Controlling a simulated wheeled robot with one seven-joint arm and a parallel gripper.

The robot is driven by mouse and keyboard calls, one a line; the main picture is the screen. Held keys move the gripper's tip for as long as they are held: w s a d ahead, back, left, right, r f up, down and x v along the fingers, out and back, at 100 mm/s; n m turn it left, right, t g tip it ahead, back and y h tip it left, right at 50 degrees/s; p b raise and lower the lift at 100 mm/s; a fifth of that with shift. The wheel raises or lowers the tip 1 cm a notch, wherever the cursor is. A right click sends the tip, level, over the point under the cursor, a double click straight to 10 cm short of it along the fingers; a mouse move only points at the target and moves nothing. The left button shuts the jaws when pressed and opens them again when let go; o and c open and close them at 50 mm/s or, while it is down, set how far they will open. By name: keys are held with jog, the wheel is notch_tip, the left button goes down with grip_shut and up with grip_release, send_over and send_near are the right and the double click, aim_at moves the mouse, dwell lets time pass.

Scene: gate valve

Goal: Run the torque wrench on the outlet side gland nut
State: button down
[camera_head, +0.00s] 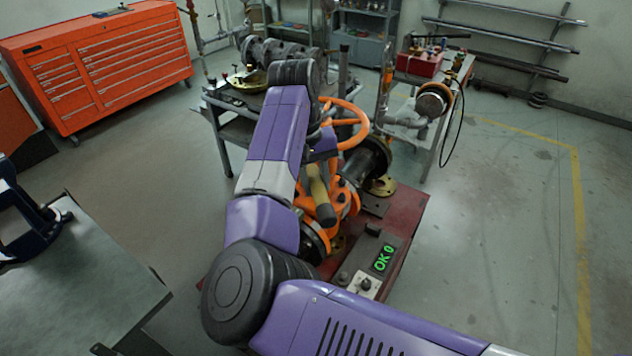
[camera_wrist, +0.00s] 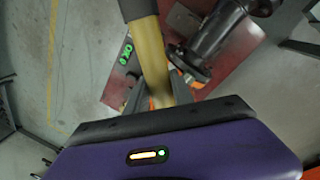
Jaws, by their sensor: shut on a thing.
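The orange gate valve (camera_head: 343,199) with its orange handwheel (camera_head: 361,128) stands on a dark red base (camera_head: 408,215), partly behind my arm. A yellow tool with a dark end, likely the torque wrench (camera_head: 318,187), shows beside the valve. In the wrist view, the wrench (camera_wrist: 151,52) runs from the top edge down between my fingers. My gripper (camera_wrist: 153,97) is shut on it. The wrench's working end is hidden by my gripper and wrist. I cannot make out either gland nut or whether the wrench touches one.
A box with a green "OK 0" display (camera_head: 383,259) sits on the base's near end. A black flanged pipe (camera_head: 371,160) adjoins the valve. A grey bench (camera_head: 75,285) stands at left, a red tool cabinet (camera_head: 100,60) behind it. The floor at right is clear.

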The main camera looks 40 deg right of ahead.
jog(key=shift+f, duration=1)
jog(key=shift+f+p, duration=0.25)
jog(key=shift+p, duration=0.1)
dwell(1.1)
jog(key=shift+f, duration=0.3)
dwell(0.7)
jog(key=shift+d+r, duration=0.15)
jog(key=shift+r, duration=0.4)
dwell(0.7)
jog(key=shift+r, duration=1.1)
jog(key=shift+s, duration=0.1)
